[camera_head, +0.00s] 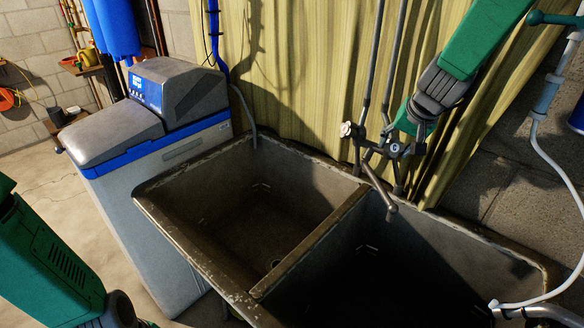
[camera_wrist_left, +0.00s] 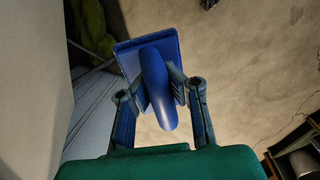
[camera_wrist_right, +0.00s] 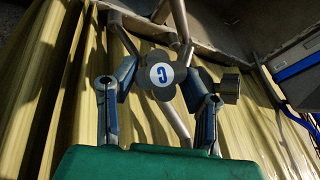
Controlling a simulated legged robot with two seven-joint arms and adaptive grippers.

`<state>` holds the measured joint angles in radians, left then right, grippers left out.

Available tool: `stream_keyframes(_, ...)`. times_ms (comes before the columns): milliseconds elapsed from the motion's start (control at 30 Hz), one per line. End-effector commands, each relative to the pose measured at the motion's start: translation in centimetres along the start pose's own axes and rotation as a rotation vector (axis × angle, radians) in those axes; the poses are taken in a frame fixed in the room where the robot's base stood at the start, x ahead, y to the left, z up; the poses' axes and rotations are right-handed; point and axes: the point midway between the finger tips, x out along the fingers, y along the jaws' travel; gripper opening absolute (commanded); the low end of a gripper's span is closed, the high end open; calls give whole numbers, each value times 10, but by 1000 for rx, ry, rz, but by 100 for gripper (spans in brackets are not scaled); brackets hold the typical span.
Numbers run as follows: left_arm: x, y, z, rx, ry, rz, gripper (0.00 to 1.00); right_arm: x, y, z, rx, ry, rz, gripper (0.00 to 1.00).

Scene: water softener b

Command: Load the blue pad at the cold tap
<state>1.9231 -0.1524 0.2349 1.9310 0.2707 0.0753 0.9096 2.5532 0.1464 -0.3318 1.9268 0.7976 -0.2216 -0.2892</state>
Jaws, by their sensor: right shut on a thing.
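The cold tap handle (camera_head: 395,148) sits at the right end of the tap body above the double sink. In the right wrist view it shows a white cap with a blue C (camera_wrist_right: 161,74). My right gripper (camera_wrist_right: 162,82) has its fingers on both sides of this handle and is shut on it. In the left wrist view my left gripper (camera_wrist_left: 158,92) is shut on the raised grip of the blue pad (camera_wrist_left: 130,58), above the floor. In the head view only my left arm shows at lower left; the pad is out of that view.
The stone sink (camera_head: 205,250) has two basins, with the spout (camera_head: 381,190) over the right one. The grey and blue water softener (camera_head: 150,150) stands left of it. A curtain (camera_head: 310,70) hangs behind the tap. A white hose (camera_head: 560,170) hangs at right.

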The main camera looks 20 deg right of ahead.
Motion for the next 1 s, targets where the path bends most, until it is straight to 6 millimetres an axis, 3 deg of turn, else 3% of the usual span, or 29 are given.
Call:
stream_keyframes(300,5,0,-1,0,0,0,0,0,1,-2,58,4,-46,10)
stream_keyframes(333,5,0,-1,0,0,0,0,0,1,-2,58,4,-45,45)
stream_keyframes(367,5,0,-1,0,0,0,0,0,1,-2,57,4,-45,56)
stream_keyframes(400,5,0,-1,0,0,0,0,0,1,-2,57,4,-45,59)
stream_keyframes(767,5,-1,-1,0,-1,1,0,-5,0,-1,55,4,-46,59)
stream_keyframes(1000,5,-1,-1,0,-1,1,0,-47,1,-1,53,7,-47,59)
